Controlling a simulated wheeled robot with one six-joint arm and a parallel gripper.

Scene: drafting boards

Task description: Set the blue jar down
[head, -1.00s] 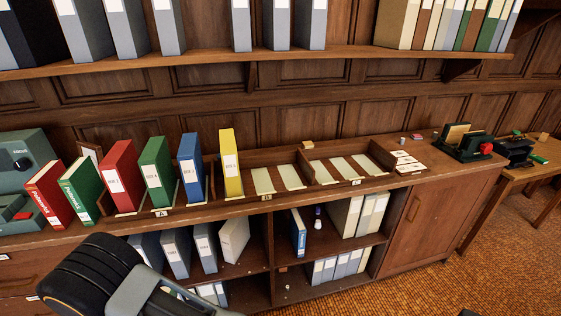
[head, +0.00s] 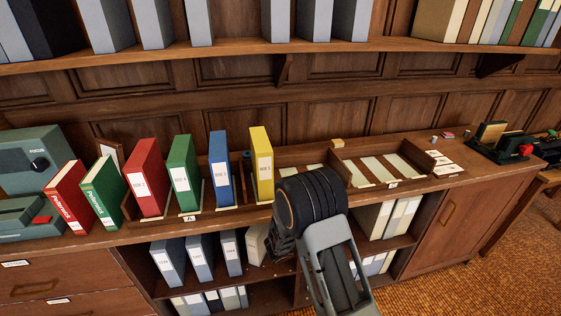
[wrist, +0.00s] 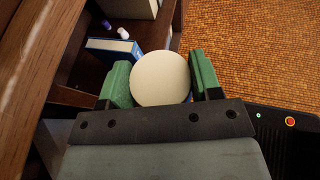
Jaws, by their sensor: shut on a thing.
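My gripper (wrist: 160,82) has green fingers shut on a round thing between them, taken to be the blue jar (wrist: 160,78). In the head view my black and grey arm covers the middle of the cabinet front, and the fingers and the held thing cannot be made out.
The cabinet top (head: 95,240) carries red, green, blue and yellow binders (head: 261,165) left of my arm. A divided wooden rack (head: 338,163) with pale strips stands right of them. A blue binder (wrist: 115,48) and small bottles (wrist: 123,33) sit on the shelf below. Carpet (wrist: 245,50) is open.

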